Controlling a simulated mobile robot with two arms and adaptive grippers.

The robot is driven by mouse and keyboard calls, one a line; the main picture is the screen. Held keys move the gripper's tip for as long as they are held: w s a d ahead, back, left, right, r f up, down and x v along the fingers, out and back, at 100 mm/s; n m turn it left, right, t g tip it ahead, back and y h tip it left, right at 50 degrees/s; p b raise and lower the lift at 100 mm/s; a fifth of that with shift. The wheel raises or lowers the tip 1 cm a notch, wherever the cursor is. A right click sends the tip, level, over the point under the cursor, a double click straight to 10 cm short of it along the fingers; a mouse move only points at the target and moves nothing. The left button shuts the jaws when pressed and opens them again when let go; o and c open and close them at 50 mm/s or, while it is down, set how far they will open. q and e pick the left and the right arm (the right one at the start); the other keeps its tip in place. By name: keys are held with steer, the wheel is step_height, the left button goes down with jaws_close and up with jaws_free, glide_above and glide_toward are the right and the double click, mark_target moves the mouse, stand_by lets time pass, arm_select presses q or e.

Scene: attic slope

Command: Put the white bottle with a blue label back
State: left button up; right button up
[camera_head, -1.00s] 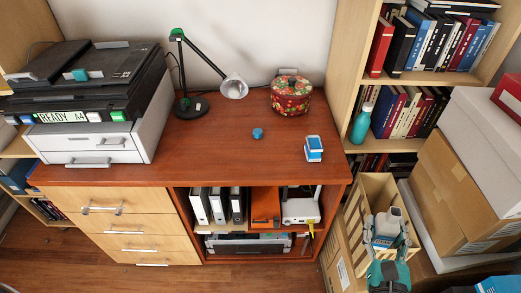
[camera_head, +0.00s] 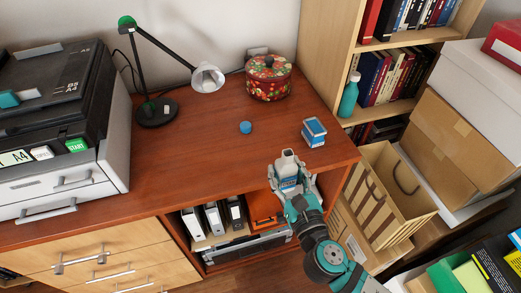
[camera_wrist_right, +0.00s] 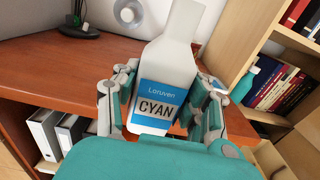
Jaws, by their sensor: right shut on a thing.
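My right gripper (camera_head: 290,182) is shut on a white bottle with a blue label (camera_head: 288,160). It holds the bottle roughly upright at the front edge of the desk (camera_head: 205,150), right of its middle. In the right wrist view the bottle (camera_wrist_right: 179,50) stands between the two fingers, and its label reads "Loruven CYAN". A small blue cap-like piece (camera_head: 245,127) and a small blue and white box (camera_head: 314,132) are on the desk behind the gripper. My left gripper is not in view.
A black printer (camera_head: 55,90) fills the desk's left side. A desk lamp (camera_head: 207,78) and a round floral tin (camera_head: 268,78) stand at the back. An open beige container (camera_head: 425,212) is right of the desk, beside stacked boxes (camera_head: 455,150). The desk's middle is mostly clear.

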mark_target(278, 161)
steer(key=x, duration=0.3)
steer(key=shift+w+a, duration=0.2)
steer(key=shift+a, duration=0.2)
steer(key=x, duration=0.4)
steer(key=f+x, duration=0.1)
steer(key=x, duration=0.7)
steer(key=shift+f, duration=0.25)
steer(key=shift+w+a, duration=0.15)
steer(key=shift+w, duration=0.1)
step_height(278, 161, down, 4)
steer(key=shift+r+b, duration=0.15)
steer(key=shift+b, duration=0.6)
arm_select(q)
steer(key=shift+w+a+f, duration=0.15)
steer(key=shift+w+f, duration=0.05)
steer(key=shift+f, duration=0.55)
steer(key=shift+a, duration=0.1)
arm_select(e)
steer(key=o, duration=1.3)
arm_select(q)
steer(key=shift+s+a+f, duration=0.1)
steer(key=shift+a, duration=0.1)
